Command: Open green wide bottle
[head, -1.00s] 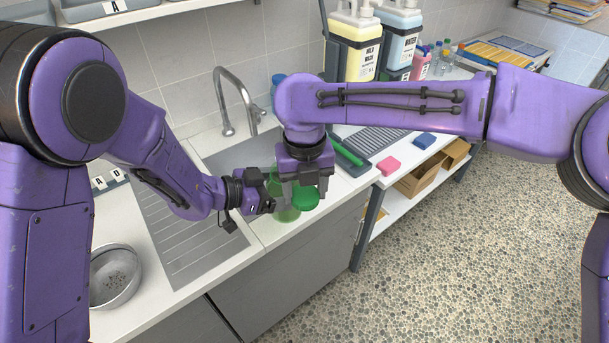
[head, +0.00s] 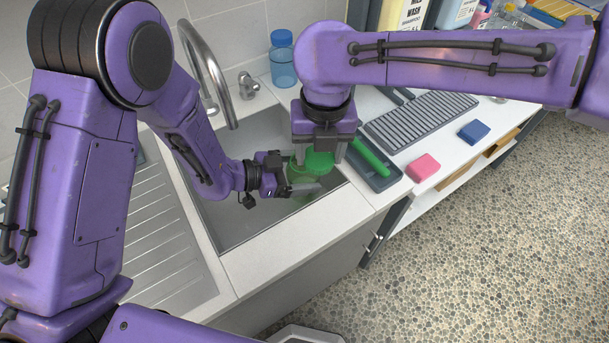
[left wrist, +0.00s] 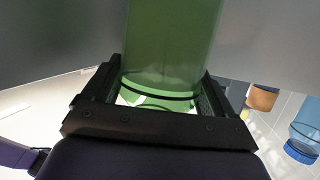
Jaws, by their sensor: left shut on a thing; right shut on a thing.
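The green wide bottle (head: 300,174) is see-through green and stands over the sink's front edge in the head view. My left gripper (head: 290,180) is shut on its body from the left. In the left wrist view the bottle (left wrist: 172,45) runs between the fingers of my left gripper (left wrist: 160,97). A solid green cap (head: 319,162) shows at the bottle's upper right. My right gripper (head: 317,150) points down and is shut on this cap. The gripper partly hides both, and I cannot tell whether cap and bottle still touch.
The sink (head: 235,215) lies below, with a grey tap (head: 208,70) behind it. A blue bottle (head: 283,62) stands at the back. To the right are a dark tray (head: 375,180) with a green bar, a pink sponge (head: 423,167) and a blue sponge (head: 473,132).

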